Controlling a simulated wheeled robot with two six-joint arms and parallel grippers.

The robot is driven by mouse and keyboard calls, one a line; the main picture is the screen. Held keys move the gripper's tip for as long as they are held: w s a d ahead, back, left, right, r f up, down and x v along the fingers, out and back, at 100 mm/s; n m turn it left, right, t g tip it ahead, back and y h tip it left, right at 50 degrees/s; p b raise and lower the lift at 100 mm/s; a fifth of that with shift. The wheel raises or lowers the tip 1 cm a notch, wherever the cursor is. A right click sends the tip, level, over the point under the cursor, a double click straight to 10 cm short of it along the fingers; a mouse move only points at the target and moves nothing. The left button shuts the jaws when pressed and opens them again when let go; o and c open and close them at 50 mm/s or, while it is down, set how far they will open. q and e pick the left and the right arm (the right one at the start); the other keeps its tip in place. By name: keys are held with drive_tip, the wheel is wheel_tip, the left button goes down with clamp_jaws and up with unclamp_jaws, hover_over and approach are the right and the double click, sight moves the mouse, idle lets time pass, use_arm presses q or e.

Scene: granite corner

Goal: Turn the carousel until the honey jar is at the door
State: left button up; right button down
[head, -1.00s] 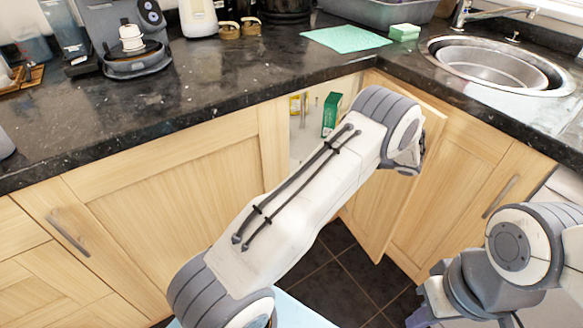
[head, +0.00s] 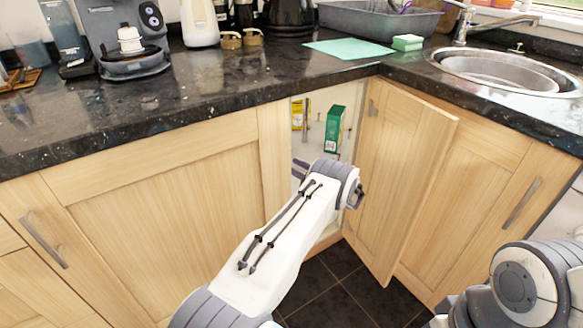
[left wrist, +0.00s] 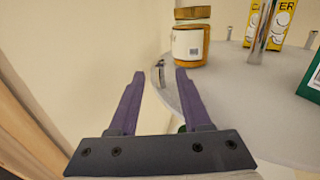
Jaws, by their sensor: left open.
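The carousel (left wrist: 225,105) is a round grey shelf with short metal posts at its rim and a central pole, inside the corner cabinet. A jar with amber contents and a white label (left wrist: 188,45), which looks like the honey jar, stands near its rim. My left gripper (left wrist: 160,75) is open, its purple fingers pointing at the rim. A small metal post (left wrist: 161,70) shows between the fingertips; I cannot tell whether they touch it. My right gripper is out of view.
A green box (head: 334,130) and a yellow box (head: 297,114) stand inside the cabinet. The cabinet door (head: 400,180) stands open to the right. The granite worktop (head: 200,95) overhangs the opening, with the sink (head: 495,72) at right.

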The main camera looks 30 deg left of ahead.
use_arm(q)
drive_tip(key=shift+w+a, duration=0.1)
drive_tip(key=shift+a, duration=0.7)
clamp_jaws()
idle(0.9)
